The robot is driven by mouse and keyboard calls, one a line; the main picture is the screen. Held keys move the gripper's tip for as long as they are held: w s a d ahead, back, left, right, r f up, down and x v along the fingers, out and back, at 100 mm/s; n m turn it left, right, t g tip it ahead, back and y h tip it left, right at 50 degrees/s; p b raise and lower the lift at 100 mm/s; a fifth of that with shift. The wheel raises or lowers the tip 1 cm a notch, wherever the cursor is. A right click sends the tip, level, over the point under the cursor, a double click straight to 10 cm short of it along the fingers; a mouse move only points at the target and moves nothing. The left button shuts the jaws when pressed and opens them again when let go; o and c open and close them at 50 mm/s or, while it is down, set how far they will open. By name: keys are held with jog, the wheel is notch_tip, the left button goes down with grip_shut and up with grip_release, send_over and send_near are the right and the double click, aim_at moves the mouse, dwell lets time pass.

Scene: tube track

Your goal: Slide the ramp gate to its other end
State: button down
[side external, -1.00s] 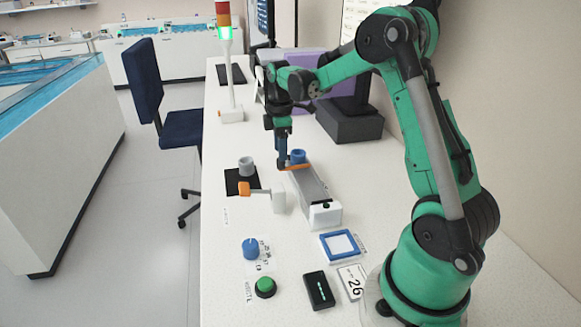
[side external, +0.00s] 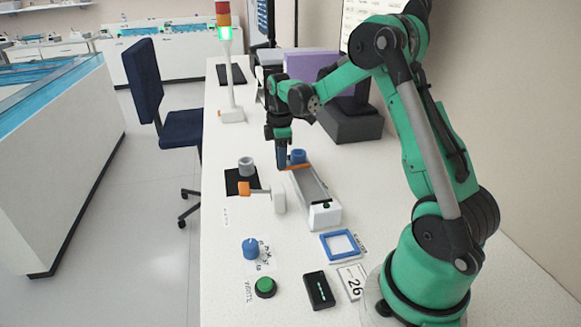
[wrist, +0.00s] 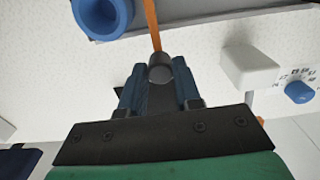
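The ramp is a grey sloping channel (side external: 309,185) with a white end block, lying on the bench. The gate is a thin orange bar (side external: 296,167) across the channel near its far end, and it shows in the wrist view (wrist: 153,24) with a dark grey knob (wrist: 160,68) at its end. My gripper (side external: 282,166) is at the left end of the bar. In the wrist view my gripper's two blue fingers (wrist: 160,82) flank the knob on both sides and appear to touch it. A blue ring-shaped piece (side external: 298,156) sits at the ramp just beyond the gate.
Left of the ramp, a white block (side external: 279,201) has an orange-ended arm (side external: 250,188). A grey cup (side external: 246,166) stands on a black pad. Nearer are a blue dial (side external: 250,248), a green button (side external: 265,287) and a blue frame (side external: 325,247).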

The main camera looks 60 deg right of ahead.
jog(key=shift+w+a, duration=1.6)
jog(key=c, duration=0.9)
grip_release()
jog(key=shift+o, duration=0.2)
jog(key=shift+r, duration=0.15)
jog(key=shift+r, duration=2.4)
